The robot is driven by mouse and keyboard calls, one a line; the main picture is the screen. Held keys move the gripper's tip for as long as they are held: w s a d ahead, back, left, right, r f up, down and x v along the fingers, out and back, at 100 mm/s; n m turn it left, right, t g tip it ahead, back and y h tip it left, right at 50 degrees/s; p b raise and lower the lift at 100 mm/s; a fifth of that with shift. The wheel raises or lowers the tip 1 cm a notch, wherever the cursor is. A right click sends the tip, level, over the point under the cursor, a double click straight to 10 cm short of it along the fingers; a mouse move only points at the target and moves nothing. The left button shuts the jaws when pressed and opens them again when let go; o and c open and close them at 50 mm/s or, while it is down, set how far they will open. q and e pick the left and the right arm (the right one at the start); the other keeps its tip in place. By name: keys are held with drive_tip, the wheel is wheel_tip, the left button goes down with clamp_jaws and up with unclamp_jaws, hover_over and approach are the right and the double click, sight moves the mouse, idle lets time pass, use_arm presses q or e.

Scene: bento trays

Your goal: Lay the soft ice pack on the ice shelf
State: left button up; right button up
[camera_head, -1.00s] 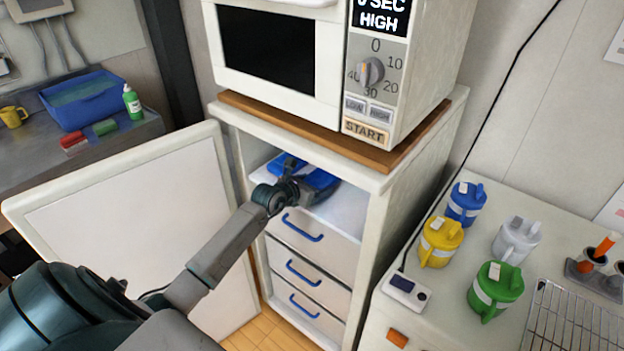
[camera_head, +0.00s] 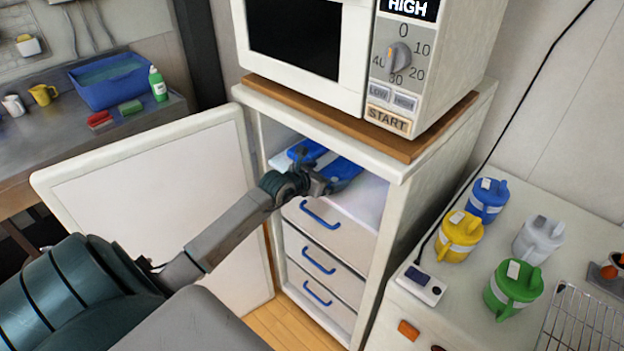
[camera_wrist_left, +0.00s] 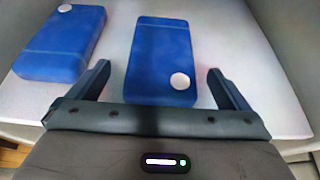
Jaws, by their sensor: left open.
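Two blue ice packs lie flat on the white shelf (camera_head: 372,202) inside the open cabinet. In the left wrist view, one pack (camera_wrist_left: 160,52) with a white round spot lies between and ahead of the fingers of my left gripper (camera_wrist_left: 158,72). The other pack (camera_wrist_left: 62,42), also with a white spot, lies to the left, apart from it. I cannot tell which is soft. In the head view my left gripper (camera_head: 326,172) reaches into the cabinet over the shelf front and partly hides the packs. It is open, with nothing gripped. My right gripper is not in view.
The cabinet door (camera_head: 160,200) stands open at the left, beside my left arm. Drawers with blue handles (camera_head: 318,262) are under the shelf. A microwave (camera_head: 320,45) stands on top. Several lidded mugs (camera_head: 513,290) and a wire rack (camera_head: 585,320) are on the right counter.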

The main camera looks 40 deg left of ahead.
use_arm(q)
drive_tip(key=v, duration=0.8)
drive_tip(key=shift+b, duration=0.3)
drive_tip(key=s+a+f+n+g, duration=0.1)
drive_tip(key=s+f+n, duration=0.3)
drive_tip(key=f+n, duration=0.55)
drive_tip(key=s+f+n+y, duration=0.1)
drive_tip(key=s+f+n, duration=0.4)
drive_tip(key=f, duration=1)
drive_tip(key=s+a+f+n+g, duration=0.1)
drive_tip(key=s+f+n, duration=0.45)
drive_tip(key=f, duration=0.75)
drive_tip(key=s+d+f+n+g+y, duration=0.2)
drive_tip(key=s+f+n+g, duration=0.1)
drive_tip(key=s+f+n, duration=0.55)
drive_tip(key=s+d+f+n+g, duration=0.2)
drive_tip(key=s+d+f, duration=0.2)
drive_tip(key=s, duration=0.4)
drive_tip(key=s+d+f+n+g, duration=0.2)
drive_tip(key=s+f, duration=0.4)
drive_tip(key=s, duration=0.3)
drive_tip(key=s+d+f+n+g+h, duration=0.1)
drive_tip(key=s+d+f+n+g, duration=0.2)
drive_tip(key=s, duration=0.6)
drive_tip(key=d+f+n, duration=0.1)
drive_tip(key=d+f, duration=0.1)
drive_tip(key=d, duration=0.1)
drive_tip(key=shift+s+d, duration=0.2)
drive_tip(key=shift+w, duration=0.1)
